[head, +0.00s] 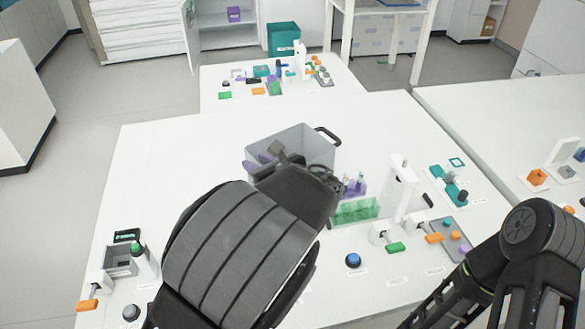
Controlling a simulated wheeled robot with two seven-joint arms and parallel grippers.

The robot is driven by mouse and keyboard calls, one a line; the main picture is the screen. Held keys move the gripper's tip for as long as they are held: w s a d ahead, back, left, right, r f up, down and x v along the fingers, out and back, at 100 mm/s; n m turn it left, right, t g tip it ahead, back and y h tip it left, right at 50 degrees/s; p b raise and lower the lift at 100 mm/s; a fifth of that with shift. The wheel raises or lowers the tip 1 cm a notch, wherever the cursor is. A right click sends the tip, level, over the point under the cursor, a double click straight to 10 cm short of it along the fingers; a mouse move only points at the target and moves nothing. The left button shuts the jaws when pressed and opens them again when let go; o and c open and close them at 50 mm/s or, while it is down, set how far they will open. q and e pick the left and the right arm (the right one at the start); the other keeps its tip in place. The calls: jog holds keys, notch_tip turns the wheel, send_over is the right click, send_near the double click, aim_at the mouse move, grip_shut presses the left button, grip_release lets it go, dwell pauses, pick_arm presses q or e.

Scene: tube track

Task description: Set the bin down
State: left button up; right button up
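The bin (290,140) is a grey, see-through box with a black handle (326,137) on its right side. It appears upright over the white table, and I cannot tell whether its base touches the tabletop. My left gripper (274,157) is at the bin's near left side and overlaps it in the head view. My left arm hides the bin's near lower part. The fingertips are too unclear to tell whether they grip the bin. My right arm shows at the lower right, with no clear gripper fingers in view.
On the white table (180,150), a green rack (355,210) and a white stand (400,187) are right of the bin. A blue button (353,260) is nearer me. A grey box (121,261) and bottle (140,256) are front left. The table left of the bin is clear.

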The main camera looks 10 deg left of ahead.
pick_arm(q)
jog(key=shift+c, duration=0.4)
grip_shut()
dwell(1.0)
